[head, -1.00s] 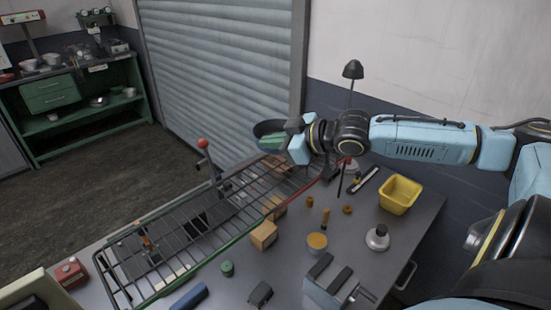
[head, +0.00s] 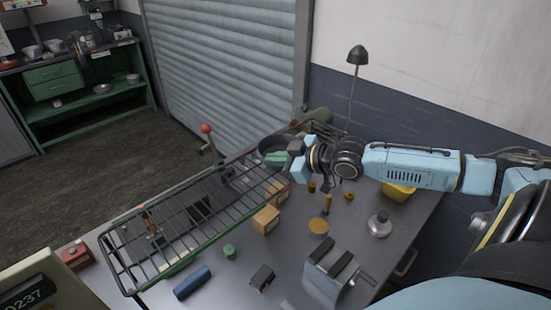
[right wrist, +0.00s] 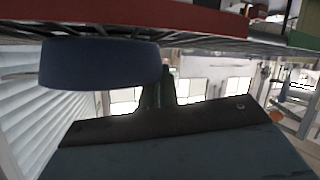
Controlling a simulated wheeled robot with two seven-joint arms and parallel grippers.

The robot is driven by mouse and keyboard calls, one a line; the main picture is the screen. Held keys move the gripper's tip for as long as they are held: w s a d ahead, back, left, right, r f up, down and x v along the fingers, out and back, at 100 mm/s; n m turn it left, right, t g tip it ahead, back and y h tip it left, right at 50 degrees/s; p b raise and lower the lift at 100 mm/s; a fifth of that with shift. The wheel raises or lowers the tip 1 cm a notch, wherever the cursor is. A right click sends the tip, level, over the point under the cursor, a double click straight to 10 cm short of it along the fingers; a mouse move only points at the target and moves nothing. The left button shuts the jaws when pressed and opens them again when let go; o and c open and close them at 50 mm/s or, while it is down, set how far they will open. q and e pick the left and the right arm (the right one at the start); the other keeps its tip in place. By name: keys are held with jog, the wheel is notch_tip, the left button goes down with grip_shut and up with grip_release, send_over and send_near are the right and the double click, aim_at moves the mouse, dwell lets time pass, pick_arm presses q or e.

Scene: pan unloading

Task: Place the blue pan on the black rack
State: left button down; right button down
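The blue pan (head: 273,146) is dark and round, with something green inside. It is at the far right end of the black rack (head: 113,263), a long wire rack across the table. In the head view I cannot tell whether the pan touches the rack. My right gripper (head: 293,148) is at the pan's right side, apparently shut on its handle. Its fingertips are hard to make out. In the right wrist view the pan (right wrist: 100,64) shows as a blue band in front of the dark fingers (right wrist: 157,92), near dark bars. My left gripper is out of view.
Wooden blocks (head: 266,219) stand beside the rack's near side. A blue cylinder (head: 192,282), a green cap (head: 229,251) and a grey clamp-like tool (head: 332,280) lie nearer. A red-knobbed lever (head: 207,129) rises behind the rack. A yellow bin (head: 398,192) is partly behind my right arm.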

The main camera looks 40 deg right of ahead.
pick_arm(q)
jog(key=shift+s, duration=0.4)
pick_arm(e)
jog(key=c, duration=1.7)
grip_release()
jog(key=shift+s, duration=0.1)
